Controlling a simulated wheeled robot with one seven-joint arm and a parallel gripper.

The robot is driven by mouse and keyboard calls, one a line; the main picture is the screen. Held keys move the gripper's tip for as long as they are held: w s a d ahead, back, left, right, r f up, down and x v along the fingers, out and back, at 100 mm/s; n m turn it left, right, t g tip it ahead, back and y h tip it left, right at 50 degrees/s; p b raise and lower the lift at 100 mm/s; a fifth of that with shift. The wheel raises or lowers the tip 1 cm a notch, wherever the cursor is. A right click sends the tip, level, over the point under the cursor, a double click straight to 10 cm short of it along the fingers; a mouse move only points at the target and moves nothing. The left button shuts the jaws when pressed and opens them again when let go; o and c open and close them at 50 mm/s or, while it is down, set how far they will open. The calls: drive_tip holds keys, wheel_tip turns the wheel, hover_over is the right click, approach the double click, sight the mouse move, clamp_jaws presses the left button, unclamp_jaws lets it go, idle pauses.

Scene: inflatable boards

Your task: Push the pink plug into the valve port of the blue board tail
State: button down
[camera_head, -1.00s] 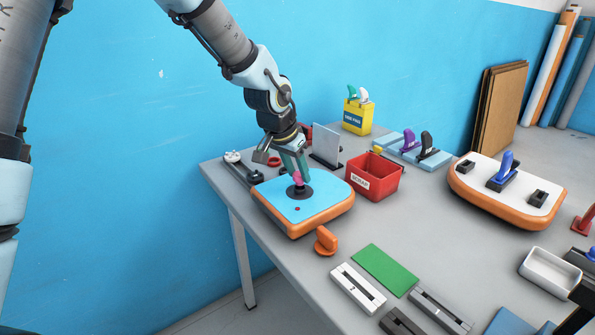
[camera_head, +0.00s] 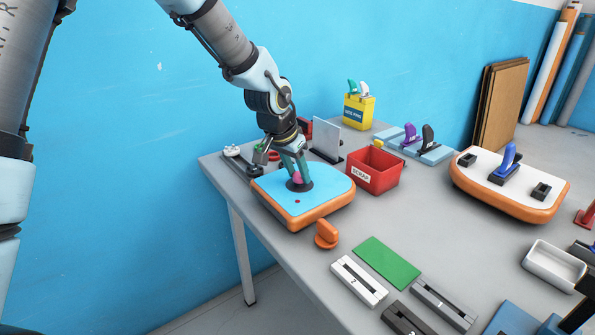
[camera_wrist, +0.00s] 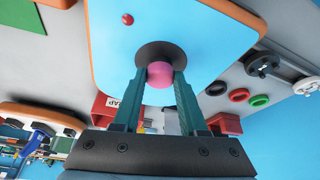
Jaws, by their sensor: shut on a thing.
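The blue board tail (camera_head: 325,188) with orange edges lies on the table, and its blue top also shows in the wrist view (camera_wrist: 205,35). A dark round valve port (camera_head: 308,187) sits on its top, seen also in the wrist view (camera_wrist: 155,48). My gripper (camera_head: 297,178) points down at the port, its teal fingers shut on the pink plug (camera_wrist: 159,74). The plug is at the middle of the dark ring. How deep it sits is hidden by the plug itself and my fingers (camera_wrist: 160,78).
A red scrap bin (camera_head: 373,170) stands close to the right of the board, with an upright grey plate (camera_head: 326,138) behind. An orange knob-like piece (camera_head: 326,233) is near the board's front corner. A green pad (camera_head: 388,262) lies further right.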

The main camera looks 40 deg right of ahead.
drive_tip(key=shift+c, duration=1.8)
unclamp_jaws()
drive_tip(key=w+b+v, duration=0.1)
drive_tip(key=v, duration=0.9)
drive_tip(key=shift+s+a+r, duration=0.2)
drive_tip(key=shift+s+r, duration=0.15)
drive_tip(key=shift+s, duration=0.1)
